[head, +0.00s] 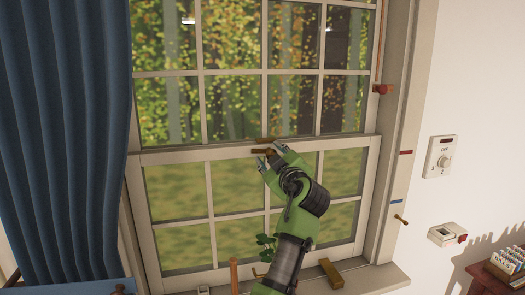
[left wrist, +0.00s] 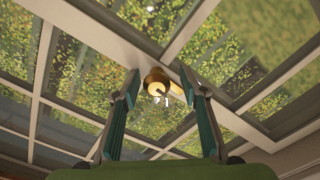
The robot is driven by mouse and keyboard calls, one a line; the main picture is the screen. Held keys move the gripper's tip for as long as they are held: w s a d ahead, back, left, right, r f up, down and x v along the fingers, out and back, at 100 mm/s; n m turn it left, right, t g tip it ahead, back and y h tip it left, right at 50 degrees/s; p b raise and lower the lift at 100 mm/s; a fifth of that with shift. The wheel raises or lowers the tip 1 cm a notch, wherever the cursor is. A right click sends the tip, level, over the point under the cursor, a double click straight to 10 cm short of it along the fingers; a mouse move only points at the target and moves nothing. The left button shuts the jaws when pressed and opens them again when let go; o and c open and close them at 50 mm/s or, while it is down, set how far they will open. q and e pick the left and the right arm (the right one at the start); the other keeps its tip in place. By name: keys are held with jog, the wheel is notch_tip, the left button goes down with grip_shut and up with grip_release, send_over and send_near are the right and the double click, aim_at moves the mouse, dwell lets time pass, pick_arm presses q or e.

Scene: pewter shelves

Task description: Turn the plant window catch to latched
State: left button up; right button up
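The window catch is a small brass fitting on the rail where the two sashes meet. In the head view the catch (head: 262,151) is partly hidden by my left gripper (head: 269,155), which is raised right at it. In the left wrist view the catch (left wrist: 157,76) shows a round body between the two teal fingers of my left gripper (left wrist: 159,84). The fingers are apart with clear gaps on both sides of it. I cannot tell how far its lever is turned. My right gripper is not in view.
A blue curtain (head: 66,140) hangs at the left. On the sill are a small plant (head: 266,243) and a brass-coloured block (head: 331,273). A small brass lever (head: 401,219) sits on the right frame. A wall dial (head: 440,157) and a card box (head: 508,262) are farther right.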

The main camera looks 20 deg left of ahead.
pick_arm(q)
jog(key=shift+r, duration=0.1)
jog(key=shift+s+d+r, duration=0.1)
jog(key=shift+d, duration=0.15)
jog(key=c, duration=1.1)
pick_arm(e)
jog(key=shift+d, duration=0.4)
